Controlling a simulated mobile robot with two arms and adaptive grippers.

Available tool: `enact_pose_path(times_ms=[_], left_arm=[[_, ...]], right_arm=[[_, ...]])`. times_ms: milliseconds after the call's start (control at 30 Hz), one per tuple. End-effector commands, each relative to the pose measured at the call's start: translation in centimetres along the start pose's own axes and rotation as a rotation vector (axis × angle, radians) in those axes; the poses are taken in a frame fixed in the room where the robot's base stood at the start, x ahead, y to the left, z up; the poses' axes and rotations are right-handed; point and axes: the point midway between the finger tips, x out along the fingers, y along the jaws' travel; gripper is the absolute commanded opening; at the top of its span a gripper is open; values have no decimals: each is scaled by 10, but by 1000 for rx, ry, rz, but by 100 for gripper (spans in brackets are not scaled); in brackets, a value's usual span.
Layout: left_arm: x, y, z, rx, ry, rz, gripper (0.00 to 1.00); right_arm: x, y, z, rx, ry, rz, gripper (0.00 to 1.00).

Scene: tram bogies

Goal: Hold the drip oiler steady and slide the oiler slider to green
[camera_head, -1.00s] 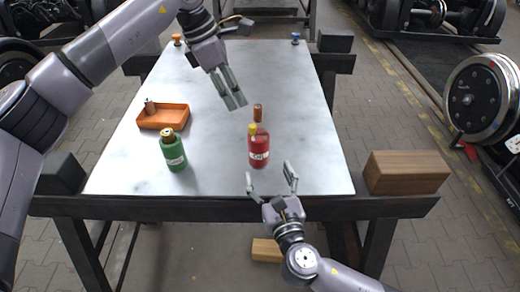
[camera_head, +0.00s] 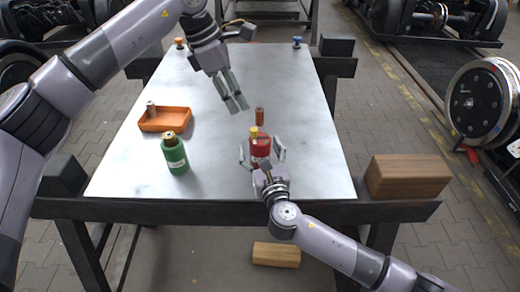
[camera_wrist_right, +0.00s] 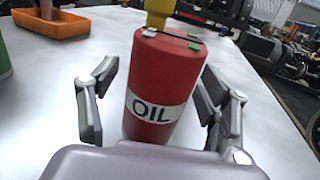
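The drip oiler is a red can (camera_head: 260,149) with a white OIL label and a yellow top, upright near the front of the table.
A green bottle (camera_head: 174,156) stands left of the oiler. An orange tray (camera_head: 165,120) with a small item lies behind it. A wooden block (camera_head: 408,176) is at the right edge. The table's (camera_head: 310,120) right side is clear.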

Motion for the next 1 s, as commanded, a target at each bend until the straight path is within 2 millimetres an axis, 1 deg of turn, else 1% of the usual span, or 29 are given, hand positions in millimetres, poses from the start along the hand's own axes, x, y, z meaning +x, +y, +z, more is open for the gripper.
enact_pose_path(times_ms=[33,67,833,933,1000], left_arm=[[0,0,0,0,0,0,33],[0,0,0,0,0,0,33],[0,0,0,0,0,0,33],[0,0,0,-4,1,1,39],[0,-2,0,-22,6,7,40]], right_arm=[[0,0,0,0,0,0,68],[0,0,0,0,0,0,66],[0,0,0,0,1,0,15],[0,0,0,0,1,0,15],[0,0,0,0,1,0,15]])
